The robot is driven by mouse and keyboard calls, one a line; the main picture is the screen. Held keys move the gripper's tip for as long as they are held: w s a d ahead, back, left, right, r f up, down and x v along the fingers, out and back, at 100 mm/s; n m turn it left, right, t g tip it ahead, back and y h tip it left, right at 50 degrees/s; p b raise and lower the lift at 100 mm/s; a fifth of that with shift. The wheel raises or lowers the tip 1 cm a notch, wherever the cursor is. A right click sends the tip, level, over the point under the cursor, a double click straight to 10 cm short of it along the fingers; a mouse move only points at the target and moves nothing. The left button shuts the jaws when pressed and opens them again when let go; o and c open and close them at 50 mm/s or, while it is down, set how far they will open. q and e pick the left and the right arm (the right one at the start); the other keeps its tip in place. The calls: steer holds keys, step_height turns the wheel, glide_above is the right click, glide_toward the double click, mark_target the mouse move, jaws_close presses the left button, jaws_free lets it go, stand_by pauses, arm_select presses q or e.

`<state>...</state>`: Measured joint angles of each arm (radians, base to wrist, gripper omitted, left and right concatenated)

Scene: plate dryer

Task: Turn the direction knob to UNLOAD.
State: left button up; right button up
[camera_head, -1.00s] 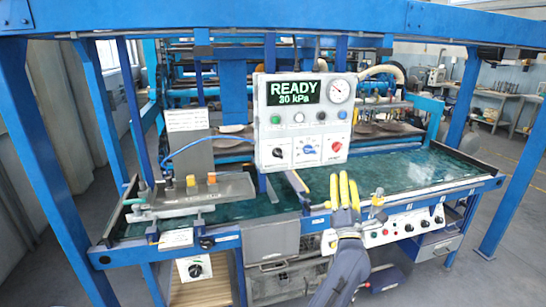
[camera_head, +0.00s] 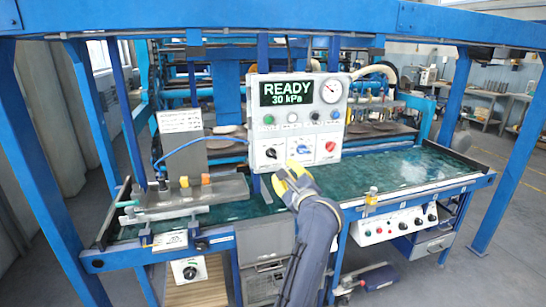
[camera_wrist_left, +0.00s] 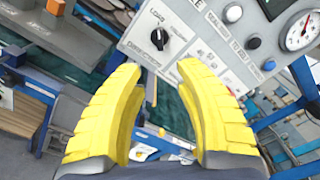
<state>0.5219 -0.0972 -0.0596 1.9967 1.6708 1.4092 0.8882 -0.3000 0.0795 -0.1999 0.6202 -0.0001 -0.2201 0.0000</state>
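The white control panel (camera_head: 296,115) stands over the green table, with a display reading READY 30 kPa. The black direction knob (camera_head: 270,154) is leftmost in its lower row; it also shows in the left wrist view (camera_wrist_left: 159,38), with small lettering around it. I cannot tell its setting for sure. My left gripper (camera_head: 284,174), with yellow fingers, is just below the panel, below and slightly right of the knob. In the left wrist view the fingers (camera_wrist_left: 160,68) are open and empty, with the knob beyond the gap between their tips, not touched. My right gripper is not in view.
A blue knob (camera_head: 303,149) and a red knob (camera_head: 330,146) sit right of the direction knob. Buttons and a round gauge (camera_head: 332,91) are above. A metal fixture (camera_head: 190,195) with orange and yellow blocks stands left. Green table surface (camera_head: 400,170) is clear at right.

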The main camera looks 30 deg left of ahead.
mark_target(274, 157)
arm_select(q)
steer(key=x, duration=1.4)
steer(key=shift+c, duration=0.3)
jaws_close()
